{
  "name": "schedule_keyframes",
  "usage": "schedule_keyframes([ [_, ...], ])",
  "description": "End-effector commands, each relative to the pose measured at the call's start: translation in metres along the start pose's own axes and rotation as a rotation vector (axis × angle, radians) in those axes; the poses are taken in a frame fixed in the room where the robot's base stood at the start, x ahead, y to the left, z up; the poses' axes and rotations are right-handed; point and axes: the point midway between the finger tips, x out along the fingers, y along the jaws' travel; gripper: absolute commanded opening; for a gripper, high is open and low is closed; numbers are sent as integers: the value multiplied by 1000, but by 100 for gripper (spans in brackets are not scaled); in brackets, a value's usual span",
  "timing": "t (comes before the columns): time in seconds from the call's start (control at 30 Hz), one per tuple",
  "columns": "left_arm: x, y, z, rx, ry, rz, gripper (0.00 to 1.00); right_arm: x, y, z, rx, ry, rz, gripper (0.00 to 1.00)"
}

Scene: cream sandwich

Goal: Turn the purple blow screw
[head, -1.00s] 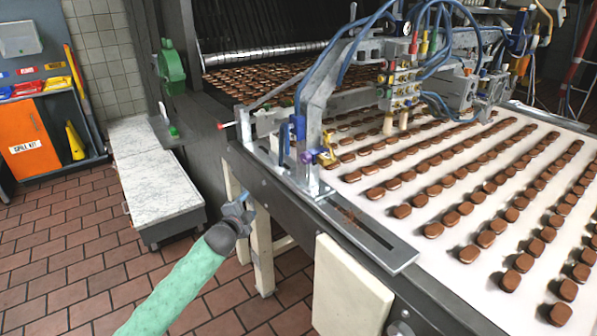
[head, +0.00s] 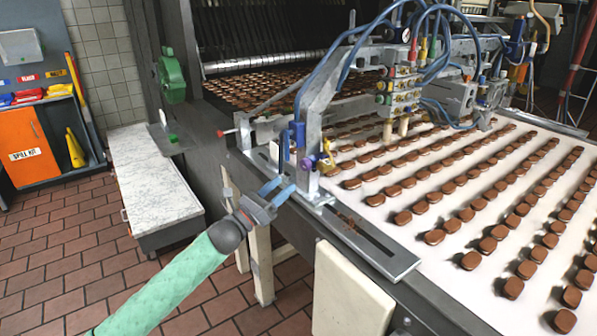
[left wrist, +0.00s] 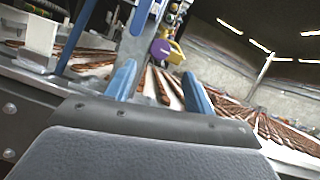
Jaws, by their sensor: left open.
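The purple screw (head: 308,161) is a small round knob low on the metal bracket at the near edge of the conveyor. A yellow part (head: 326,160) sits just beside it. In the left wrist view the purple screw (left wrist: 160,48) appears ahead, between and slightly above the blue fingertips. My left gripper (head: 279,188) is open and empty, to the left of and a little below the screw in the head view. The fingers are apart from the screw. My right gripper is not in view.
The metal bracket (head: 312,120) and blue hoses (head: 345,45) rise around the screw. A blue upright part (head: 299,135) stands just left of it. Rows of brown biscuits lie on the white belt (head: 450,205). A marble-topped bench (head: 150,175) stands at left.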

Motion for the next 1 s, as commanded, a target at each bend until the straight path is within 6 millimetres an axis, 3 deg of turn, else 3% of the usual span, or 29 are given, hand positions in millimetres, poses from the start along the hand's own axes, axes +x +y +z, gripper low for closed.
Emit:
schedule_keyframes([
  [0.5,66,0,2,-3,-1,1,54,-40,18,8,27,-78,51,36],
  [0.93,74,0,0,-2,0,1,54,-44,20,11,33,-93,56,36],
  [1.0,74,0,0,-2,0,1,40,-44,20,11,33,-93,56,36],
])
